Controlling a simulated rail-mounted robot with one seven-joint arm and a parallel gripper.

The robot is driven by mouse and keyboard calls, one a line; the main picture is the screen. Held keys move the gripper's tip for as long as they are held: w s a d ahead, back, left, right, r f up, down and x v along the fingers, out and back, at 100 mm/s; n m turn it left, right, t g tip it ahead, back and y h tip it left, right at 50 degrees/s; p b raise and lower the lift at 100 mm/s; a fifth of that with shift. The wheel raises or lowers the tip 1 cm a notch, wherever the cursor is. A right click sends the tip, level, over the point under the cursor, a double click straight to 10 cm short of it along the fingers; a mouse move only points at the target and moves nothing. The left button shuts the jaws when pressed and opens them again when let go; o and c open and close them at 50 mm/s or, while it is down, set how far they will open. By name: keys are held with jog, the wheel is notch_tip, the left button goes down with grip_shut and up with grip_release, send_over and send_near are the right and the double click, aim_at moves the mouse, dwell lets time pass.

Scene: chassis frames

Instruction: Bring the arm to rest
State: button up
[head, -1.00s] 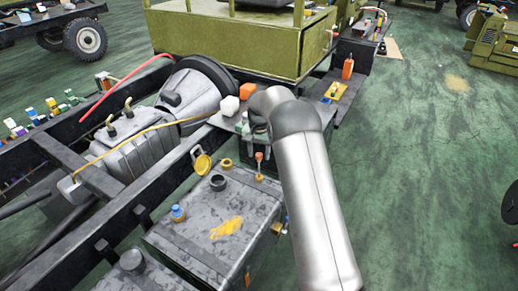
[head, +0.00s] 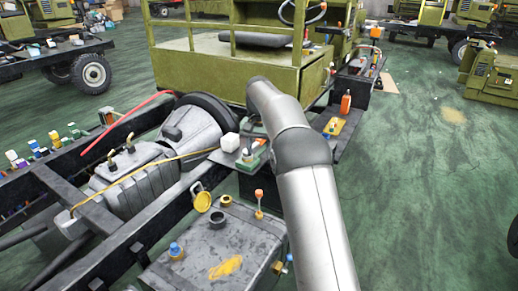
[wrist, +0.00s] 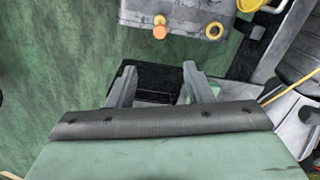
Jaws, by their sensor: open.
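In the wrist view my gripper (wrist: 158,70) is open, with its two grey fingers well apart and nothing between them. It points down over a black box (wrist: 152,86), which shows behind and between the fingers; I cannot tell the gap. In the head view my silver arm (head: 312,200) reaches forward from the lower right and bends near the white block (head: 230,142). The fingers cannot be made out there; a green and grey part shows under the bend.
A grey tank (head: 200,245) with a yellow cap (head: 202,201) lies left of my arm, beside the dark chassis rail (head: 110,235). An orange bottle (head: 346,103) stands on a side step beyond. The olive cab (head: 220,62) rises behind. Open green floor (head: 430,190) lies to the right.

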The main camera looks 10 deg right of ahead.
jog(key=shift+r, duration=0.15)
jog(key=s+r+n+p, duration=0.1)
jog(key=s+r, duration=0.2)
jog(key=s, duration=0.5)
jog(key=s+r+n+p, duration=0.1)
jog(key=s+r, duration=0.3)
jog(key=s, duration=0.5)
jog(key=s+f+n+p, duration=0.1)
jog(key=s+f, duration=0.2)
jog(key=s, duration=1)
jog(key=s+a+f+n+p, duration=0.1)
jog(key=s+f+n, duration=0.1)
jog(key=s, duration=1.2)
jog(key=shift+f+n, duration=0.3)
jog(key=shift+f, duration=0.15)
